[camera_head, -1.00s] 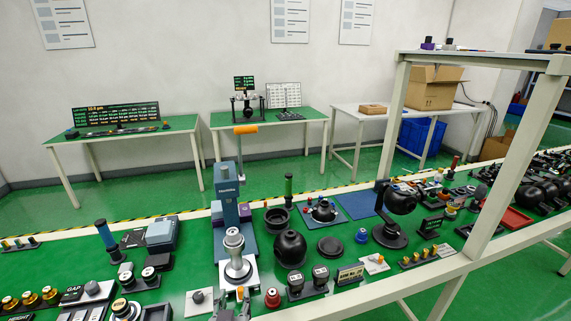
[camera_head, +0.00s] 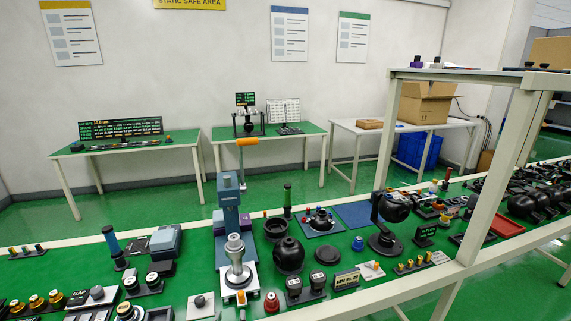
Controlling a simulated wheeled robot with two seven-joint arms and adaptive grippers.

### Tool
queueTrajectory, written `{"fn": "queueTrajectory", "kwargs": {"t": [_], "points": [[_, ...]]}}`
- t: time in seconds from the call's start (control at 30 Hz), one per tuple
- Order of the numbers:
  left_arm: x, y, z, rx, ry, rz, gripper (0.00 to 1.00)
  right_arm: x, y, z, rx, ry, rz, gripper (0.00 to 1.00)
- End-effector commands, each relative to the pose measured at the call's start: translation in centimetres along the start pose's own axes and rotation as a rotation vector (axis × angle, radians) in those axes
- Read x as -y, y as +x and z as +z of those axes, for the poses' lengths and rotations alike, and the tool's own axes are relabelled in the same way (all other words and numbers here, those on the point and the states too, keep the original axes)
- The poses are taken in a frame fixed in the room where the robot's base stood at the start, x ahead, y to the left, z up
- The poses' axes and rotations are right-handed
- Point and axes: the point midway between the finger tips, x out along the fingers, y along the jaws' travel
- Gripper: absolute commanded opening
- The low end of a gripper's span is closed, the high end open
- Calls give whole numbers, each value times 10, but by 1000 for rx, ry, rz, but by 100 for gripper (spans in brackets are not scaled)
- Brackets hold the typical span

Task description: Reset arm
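Neither of my grippers can be made out in the head view. In front of me is a long green workbench (camera_head: 60,268). A round black gimbal camera (camera_head: 288,255) sits to the right of the press. Another black camera on a stand (camera_head: 386,222) is farther right.
A beige frame post (camera_head: 497,180) rises from the bench's right side. Several small parts crowd the front, including a red knob (camera_head: 271,302). Green side tables (camera_head: 125,143) and a white table with a cardboard box (camera_head: 426,103) stand by the wall. Green floor separates them.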

Motion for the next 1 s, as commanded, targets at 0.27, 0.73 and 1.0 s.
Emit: {"fn": "queueTrajectory", "kwargs": {"t": [0.27,0.73,1.0], "points": [[14,3,13,70,14,-23,41,2,0,9,10,0,-2,88],[60,0,70,371,83,-49,41,1,0,4,5,0,-1,88],[85,-20,114,621,149,21,41,-2,0,-7,-7,0,2,88]]}}
